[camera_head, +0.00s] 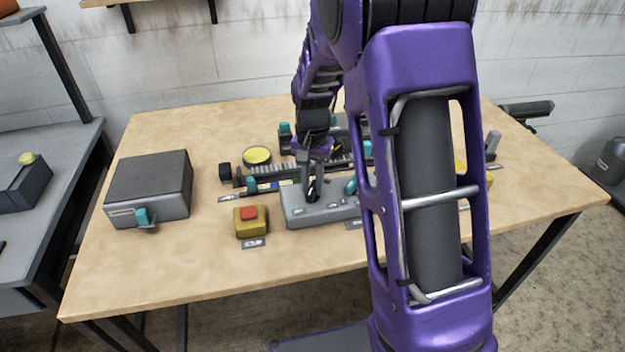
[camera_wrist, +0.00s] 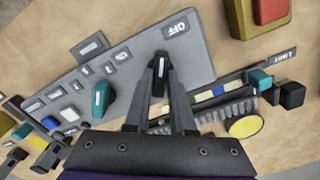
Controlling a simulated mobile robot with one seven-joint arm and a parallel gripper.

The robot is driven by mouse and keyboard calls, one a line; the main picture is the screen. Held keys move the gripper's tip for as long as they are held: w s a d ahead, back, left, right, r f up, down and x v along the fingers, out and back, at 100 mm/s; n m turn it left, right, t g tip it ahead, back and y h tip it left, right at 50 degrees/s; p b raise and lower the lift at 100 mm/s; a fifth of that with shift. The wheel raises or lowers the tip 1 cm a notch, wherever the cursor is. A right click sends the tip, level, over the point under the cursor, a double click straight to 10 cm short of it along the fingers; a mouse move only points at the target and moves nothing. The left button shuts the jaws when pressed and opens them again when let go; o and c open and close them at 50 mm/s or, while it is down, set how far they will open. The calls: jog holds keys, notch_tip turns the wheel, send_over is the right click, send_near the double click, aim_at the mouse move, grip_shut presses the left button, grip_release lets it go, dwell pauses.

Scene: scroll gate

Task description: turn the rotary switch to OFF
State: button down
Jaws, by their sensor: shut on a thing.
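The rotary switch (camera_wrist: 159,82) is a black knob with a pale mark, on a grey control panel (camera_wrist: 205,62). My gripper (camera_wrist: 161,72) is shut on this knob, one finger on each side. In the wrist view, an OFF label (camera_wrist: 177,28) is above and slightly right of the knob. The knob's mark runs roughly up and down in that view; its pointing end is hard to tell. In the head view, my gripper (camera_head: 312,188) reaches down to the left part of the panel (camera_head: 300,213), and its fingers largely hide the knob.
A teal knob (camera_wrist: 101,98) stands on the same panel. A yellow box with a red button (camera_head: 249,213) is just left of the panel on the wooden table (camera_head: 190,270). A grey box (camera_head: 150,185) stands farther left. A yellow disc (camera_head: 257,155) and a toothed rail lie behind.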

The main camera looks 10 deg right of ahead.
jog(key=shift+r+m+p, duration=0.1)
jog(key=shift+m+p, duration=0.2)
jog(key=shift+m, duration=1)
jog(key=c, duration=0.8)
grip_release()
jog(key=shift+o, duration=0.2)
notch_tip(320, 180, up, 17)
jog(key=p, duration=0.2)
jog(key=shift+r, duration=0.2)
